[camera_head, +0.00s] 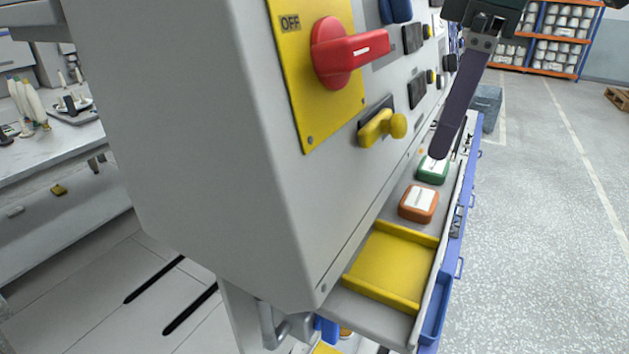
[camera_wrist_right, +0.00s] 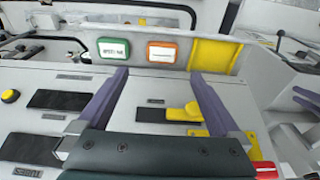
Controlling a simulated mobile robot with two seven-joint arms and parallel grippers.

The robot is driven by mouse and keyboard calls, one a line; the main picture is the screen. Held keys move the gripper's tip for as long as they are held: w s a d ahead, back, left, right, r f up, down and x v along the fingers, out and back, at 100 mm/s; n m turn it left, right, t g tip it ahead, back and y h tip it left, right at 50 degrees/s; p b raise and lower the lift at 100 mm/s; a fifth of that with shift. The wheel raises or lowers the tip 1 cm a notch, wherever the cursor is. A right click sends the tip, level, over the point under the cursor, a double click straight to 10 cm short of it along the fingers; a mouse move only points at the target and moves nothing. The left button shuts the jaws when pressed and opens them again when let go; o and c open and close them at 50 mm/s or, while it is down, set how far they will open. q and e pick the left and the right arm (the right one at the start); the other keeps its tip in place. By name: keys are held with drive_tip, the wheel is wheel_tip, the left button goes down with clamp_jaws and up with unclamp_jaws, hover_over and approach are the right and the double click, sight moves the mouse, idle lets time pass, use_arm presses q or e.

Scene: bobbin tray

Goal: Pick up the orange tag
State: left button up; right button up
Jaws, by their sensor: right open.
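The orange tag (camera_head: 418,203) is a small rounded block with a white label. It lies on the narrow shelf below the grey panel, between a green tag (camera_head: 433,171) and a yellow tray (camera_head: 392,263). My right gripper (camera_head: 439,153) reaches down from the top right, its visible fingertip near the green tag. In the right wrist view the orange tag (camera_wrist_right: 162,51) shows ahead, between the spread fingers (camera_wrist_right: 160,72) in the picture. My left gripper is out of view.
The grey panel carries a red switch handle (camera_head: 347,52) and a yellow knob (camera_head: 381,127), close beside the shelf. A blue bin (camera_head: 436,308) hangs on the shelf's outer side. Open floor (camera_head: 548,215) lies to the right. A workbench stands at left.

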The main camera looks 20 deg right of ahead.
sight(420, 198)
wheel_tip(420, 198, down, 4)
drive_tip(key=shift+w+r, duration=0.15)
drive_tip(key=shift+r, duration=0.1)
drive_tip(key=f, duration=0.3)
drive_tip(key=a+f+p, duration=0.1)
drive_tip(key=f, duration=0.1)
drive_tip(key=shift+w+f, duration=0.1)
drive_tip(key=shift+f, duration=0.1)
drive_tip(key=c, duration=1.3)
drive_tip(key=shift+r, duration=0.1)
